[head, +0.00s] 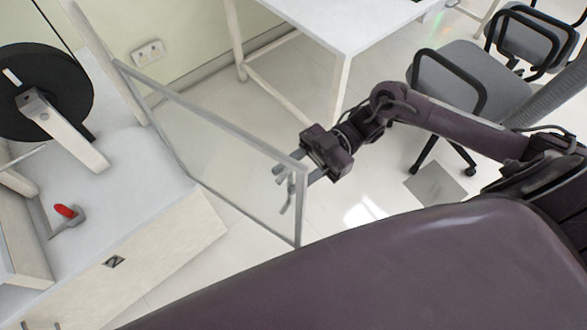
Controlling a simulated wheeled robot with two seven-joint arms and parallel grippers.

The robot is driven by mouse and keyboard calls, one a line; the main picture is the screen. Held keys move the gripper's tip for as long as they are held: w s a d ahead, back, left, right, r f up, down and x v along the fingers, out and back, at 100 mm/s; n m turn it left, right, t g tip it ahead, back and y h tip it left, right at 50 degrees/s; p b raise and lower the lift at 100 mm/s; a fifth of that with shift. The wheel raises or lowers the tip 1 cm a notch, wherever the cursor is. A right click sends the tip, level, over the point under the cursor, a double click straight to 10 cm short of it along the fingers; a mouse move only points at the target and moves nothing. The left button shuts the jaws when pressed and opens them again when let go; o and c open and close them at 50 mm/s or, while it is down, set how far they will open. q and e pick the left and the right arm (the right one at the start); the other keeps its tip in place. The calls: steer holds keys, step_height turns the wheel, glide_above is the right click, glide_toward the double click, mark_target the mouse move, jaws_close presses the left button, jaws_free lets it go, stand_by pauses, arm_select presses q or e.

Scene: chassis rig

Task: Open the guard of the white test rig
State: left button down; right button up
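The white test rig (170,245) fills the left side of the head view. Its guard, a clear panel in a grey frame (215,121), stands swung out from the rig, from its far left edge to its free edge near the middle of the view. My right gripper (286,186) is at the upper part of that free edge, with its fingers overlapping the frame. Small grey parts there blend together, so I cannot tell the fingers from a handle, or whether they grip. My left gripper is not in view.
The rig carries a black wheel (45,92) and a red-tipped lever (65,211). A white table (345,25) stands at the back, with grey chairs (480,85) at the right. Floor is clear between rig and table.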

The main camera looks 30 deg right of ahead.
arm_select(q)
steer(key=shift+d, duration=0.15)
arm_select(e)
steer(key=shift+d, duration=0.1)
